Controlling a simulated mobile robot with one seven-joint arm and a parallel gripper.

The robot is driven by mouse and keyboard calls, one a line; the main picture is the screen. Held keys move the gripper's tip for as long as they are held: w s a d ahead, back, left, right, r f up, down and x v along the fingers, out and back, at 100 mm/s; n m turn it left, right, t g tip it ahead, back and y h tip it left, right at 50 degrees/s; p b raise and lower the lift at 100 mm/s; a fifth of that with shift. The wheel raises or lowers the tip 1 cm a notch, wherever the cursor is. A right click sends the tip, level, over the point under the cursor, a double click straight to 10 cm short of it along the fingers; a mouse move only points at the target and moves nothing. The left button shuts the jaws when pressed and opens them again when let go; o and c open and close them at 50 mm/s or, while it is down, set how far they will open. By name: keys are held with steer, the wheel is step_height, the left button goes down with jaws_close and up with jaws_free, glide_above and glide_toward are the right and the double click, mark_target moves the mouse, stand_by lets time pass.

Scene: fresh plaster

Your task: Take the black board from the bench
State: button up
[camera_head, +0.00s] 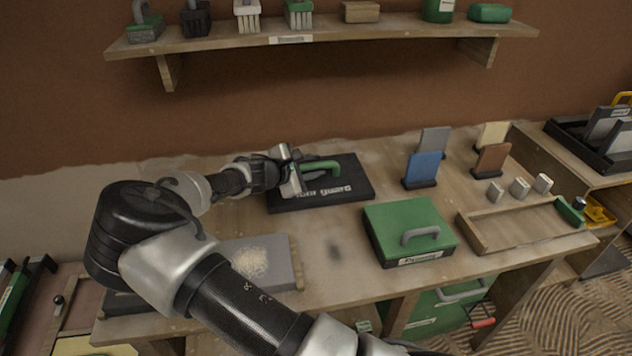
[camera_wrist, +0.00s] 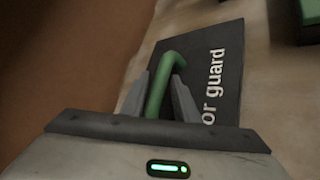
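The black board (camera_head: 347,185) lies flat on the bench (camera_head: 315,232) near the wall, with white lettering ending in "or guard" and a green handle (camera_head: 322,165) on top. My gripper (camera_head: 297,178) is at the left end of that handle, over the board. In the wrist view the board (camera_wrist: 225,55) lies beyond the fingers, and the green handle (camera_wrist: 157,92) runs between my gripper's two fingers (camera_wrist: 163,98). The fingers are parted around the handle; whether they press on it I cannot tell. My arm and gripper hide part of the board's left side.
A green case (camera_head: 405,222) stands front right of the board. Upright blue (camera_head: 422,167) and grey (camera_head: 434,141) plates stand to its right. A wooden tray (camera_head: 520,228) is farther right. A grey slab (camera_head: 280,262) lies front left. A shelf (camera_head: 330,30) overhangs the back.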

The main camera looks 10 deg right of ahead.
steer(key=shift+w+d+f, duration=0.3)
steer(key=shift+w+d, duration=0.05)
steer(key=shift+w, duration=0.05)
jaws_close()
steer(key=shift+s+d+f, duration=0.1)
steer(key=shift+s, duration=0.1)
stand_by(1.0)
